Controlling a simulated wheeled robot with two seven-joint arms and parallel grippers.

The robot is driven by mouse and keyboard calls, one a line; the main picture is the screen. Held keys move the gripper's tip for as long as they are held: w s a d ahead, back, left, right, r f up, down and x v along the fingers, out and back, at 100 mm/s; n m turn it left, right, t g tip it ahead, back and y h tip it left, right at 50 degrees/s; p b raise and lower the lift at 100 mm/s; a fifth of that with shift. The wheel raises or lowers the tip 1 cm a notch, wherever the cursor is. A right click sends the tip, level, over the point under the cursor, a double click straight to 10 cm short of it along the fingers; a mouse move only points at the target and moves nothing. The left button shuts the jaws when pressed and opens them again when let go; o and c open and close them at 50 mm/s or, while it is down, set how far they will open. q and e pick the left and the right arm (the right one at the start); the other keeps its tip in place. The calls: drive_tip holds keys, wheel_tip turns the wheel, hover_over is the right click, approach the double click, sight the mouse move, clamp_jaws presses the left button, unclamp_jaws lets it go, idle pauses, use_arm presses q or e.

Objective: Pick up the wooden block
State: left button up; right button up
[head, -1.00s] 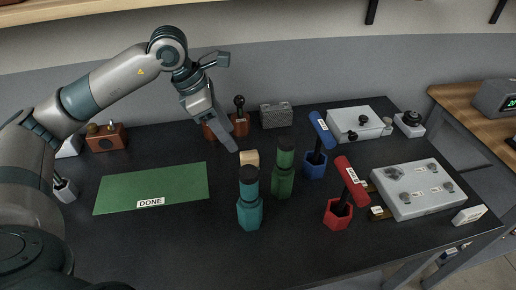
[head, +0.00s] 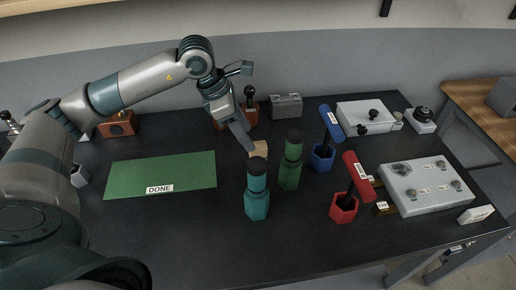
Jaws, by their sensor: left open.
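The wooden block (head: 260,149) is a small light tan piece on the black table, behind the teal and green bottles. My left gripper (head: 248,143) comes down from the upper left with its fingertips at the block's left side. It is open, and the fingers hide part of the block. I cannot tell whether they touch it. My right gripper is not in view.
A teal bottle (head: 257,196) and a green bottle (head: 290,168) stand in front of the block. Blue (head: 322,158) and red (head: 343,209) holders with handled tools stand to the right. A green DONE mat (head: 160,172) lies left. A grey speckled box (head: 286,106) stands behind.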

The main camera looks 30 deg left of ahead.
sight(256, 145)
use_arm(q)
drive_tip(key=shift+x, duration=0.9)
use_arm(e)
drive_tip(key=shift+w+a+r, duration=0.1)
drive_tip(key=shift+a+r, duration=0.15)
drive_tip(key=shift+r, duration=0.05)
use_arm(q)
drive_tip(key=shift+w+d+f+p, duration=0.1)
drive_tip(key=shift+d+f+p, duration=0.1)
drive_tip(key=shift+p, duration=0.1)
drive_tip(key=p+x, duration=0.1)
drive_tip(key=x, duration=0.3)
drive_tip(key=shift+d+p, duration=0.4)
drive_tip(key=shift+f, duration=0.2)
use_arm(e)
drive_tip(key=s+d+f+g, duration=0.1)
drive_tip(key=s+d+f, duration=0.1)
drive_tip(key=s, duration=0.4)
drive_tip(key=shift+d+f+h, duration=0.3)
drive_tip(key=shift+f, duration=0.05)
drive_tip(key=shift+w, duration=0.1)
use_arm(q)
drive_tip(key=c, duration=1.1)
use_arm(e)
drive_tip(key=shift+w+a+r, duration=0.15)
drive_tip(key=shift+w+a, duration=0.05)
